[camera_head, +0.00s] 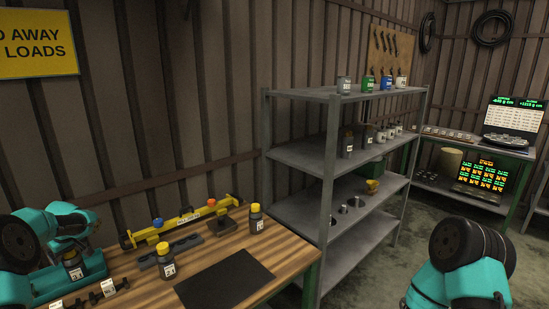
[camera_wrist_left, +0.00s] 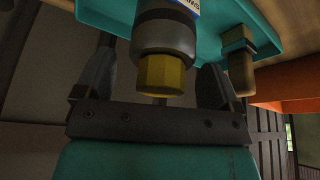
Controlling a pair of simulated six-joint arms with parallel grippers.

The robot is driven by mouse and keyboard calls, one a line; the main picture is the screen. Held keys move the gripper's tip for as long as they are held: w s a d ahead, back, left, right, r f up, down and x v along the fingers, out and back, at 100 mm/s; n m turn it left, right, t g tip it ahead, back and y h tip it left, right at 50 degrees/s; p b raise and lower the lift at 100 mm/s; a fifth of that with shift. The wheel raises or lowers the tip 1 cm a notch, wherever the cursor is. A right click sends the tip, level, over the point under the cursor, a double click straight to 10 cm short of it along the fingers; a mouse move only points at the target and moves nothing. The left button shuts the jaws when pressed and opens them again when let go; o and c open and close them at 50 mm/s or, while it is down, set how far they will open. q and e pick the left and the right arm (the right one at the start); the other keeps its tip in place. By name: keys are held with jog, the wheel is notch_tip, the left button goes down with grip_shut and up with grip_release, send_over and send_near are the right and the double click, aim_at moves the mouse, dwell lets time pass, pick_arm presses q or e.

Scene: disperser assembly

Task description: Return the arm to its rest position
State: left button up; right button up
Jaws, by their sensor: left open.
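My left arm comes in at the left edge of the head view, above a teal tray (camera_head: 88,270) on the wooden bench. A dark bottle (camera_head: 72,266) stands at this tray, close to my arm. In the left wrist view my left gripper (camera_wrist_left: 155,85) is open, its dark fingers apart. A grey bottle with a yellow cap (camera_wrist_left: 165,74) shows between the fingers, with gaps beside it. The teal tray (camera_wrist_left: 110,15) is behind it. My right arm shows at the lower right of the head view; its gripper is out of view.
The bench holds a yellow level-like tool (camera_head: 180,222), yellow-capped bottles (camera_head: 256,220) (camera_head: 166,262), a black mat (camera_head: 225,281) and small tagged parts (camera_head: 108,288). A grey shelf unit (camera_head: 300,155) with several bottles stands to the right. A lit display (camera_head: 482,175) is farther back.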

pick_arm(q)
jog(key=v, duration=1.1)
jog(key=x, duration=1.2)
jog(key=shift+f, duration=0.1)
notch_tip(320, 180, up, 4)
jog(key=shift+f, duration=0.1)
jog(key=s+d, duration=0.7)
jog(key=d, duration=0.1)
jog(key=shift+r, duration=0.4)
dwell(0.3)
